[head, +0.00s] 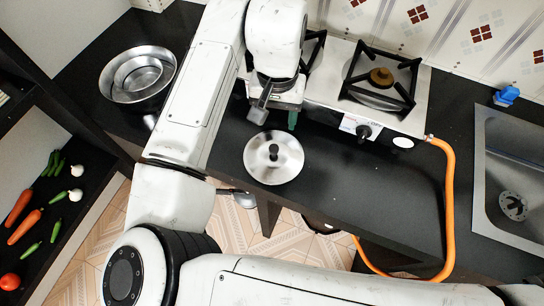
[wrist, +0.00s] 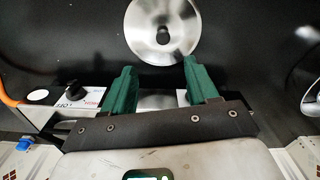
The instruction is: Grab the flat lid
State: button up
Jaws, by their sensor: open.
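The flat lid (head: 284,164) is a round shiny metal disc with a dark knob (head: 273,152) at its middle. It lies on the black counter in front of the stove. In the wrist view the lid (wrist: 143,40) is beyond the fingertips, near the top edge, with its dark knob at its middle. My gripper (head: 277,117) hangs just behind the lid, close to the stove's front edge. In the wrist view its two green fingers (wrist: 157,77) are spread apart with nothing between them. The fingers do not touch the knob.
The gas stove (head: 325,100) with black grates is behind my gripper. An orange hose (head: 449,195) runs down at its right. A sink (head: 500,225) is at far right. Metal bowls (head: 138,75) stand at left. The counter right of the lid (head: 365,190) is clear.

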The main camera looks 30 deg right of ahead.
notch_tip(320, 180, down, 3)
jog(key=b, duration=0.1)
send_over(274, 148)
jog(key=f, duration=0.4)
jog(key=shift+s+f, duration=0.2)
jog(key=shift+f, duration=0.05)
jog(key=shift+w+f+p, duration=0.15)
jog(key=shift+f+p, duration=0.15)
jog(key=shift+f, duration=1.05)
jog(key=shift+w+f+p, duration=0.1)
jog(key=shift+f+p, duration=0.15)
jog(key=shift+f, duration=1.05)
jog(key=shift+c, duration=0.3)
grip_shut()
